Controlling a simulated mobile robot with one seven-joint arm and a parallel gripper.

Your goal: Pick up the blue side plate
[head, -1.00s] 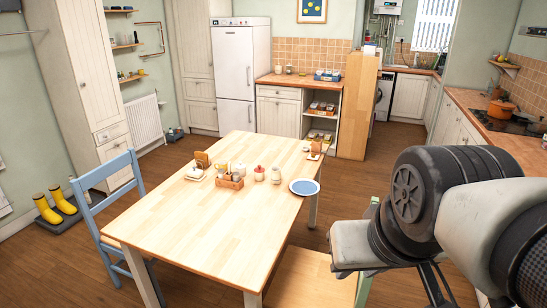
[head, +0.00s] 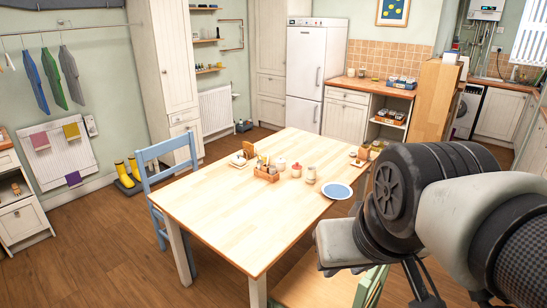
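The blue side plate (head: 337,191) lies flat near the right edge of the wooden table (head: 235,215). It is blue with a pale rim, and nothing rests on it. My arm fills the right side of the head view, in front of and to the right of the plate. My gripper (head: 424,292) shows only in part at the bottom right, below the arm's wrist, apart from the plate. Its fingertips are cut off or hidden, so its opening cannot be made out.
A wooden caddy (head: 266,173), small jars and a glass jar (head: 311,175) stand left of the plate. A blue chair (head: 165,170) is at the table's left, a green-framed chair (head: 372,287) at its near right. Open floor (head: 90,265) lies at lower left.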

